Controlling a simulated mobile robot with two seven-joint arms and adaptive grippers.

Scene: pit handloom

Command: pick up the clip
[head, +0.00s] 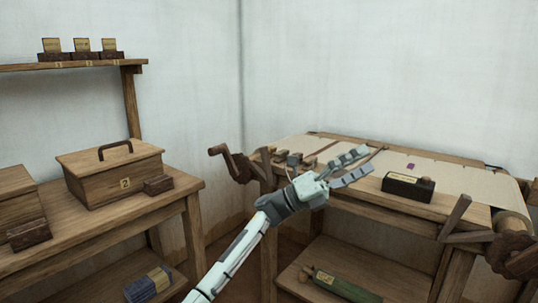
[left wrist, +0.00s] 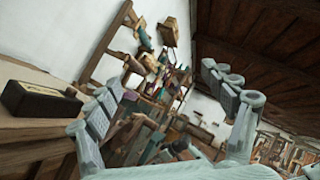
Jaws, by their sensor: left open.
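I cannot make out the clip for certain. A small purple piece (head: 411,166) lies on the pale cloth (head: 460,180) of the loom; it is too small to tell what it is. My left gripper (head: 366,164) is open, with its two fingers spread over the left part of the loom, to the left of a dark box (head: 408,187). Nothing shows between its fingers. In the left wrist view my open gripper (left wrist: 165,85) points across the room, and the dark box (left wrist: 42,101) stands at the left. My right gripper is not in view.
Small dark blocks (head: 293,159) sit at the loom's left end, near a wooden crank (head: 236,164). A green roll (head: 345,287) lies on the lower shelf. A lidded wooden box (head: 115,175) stands on the left table (head: 125,223). Open cloth lies right of my gripper.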

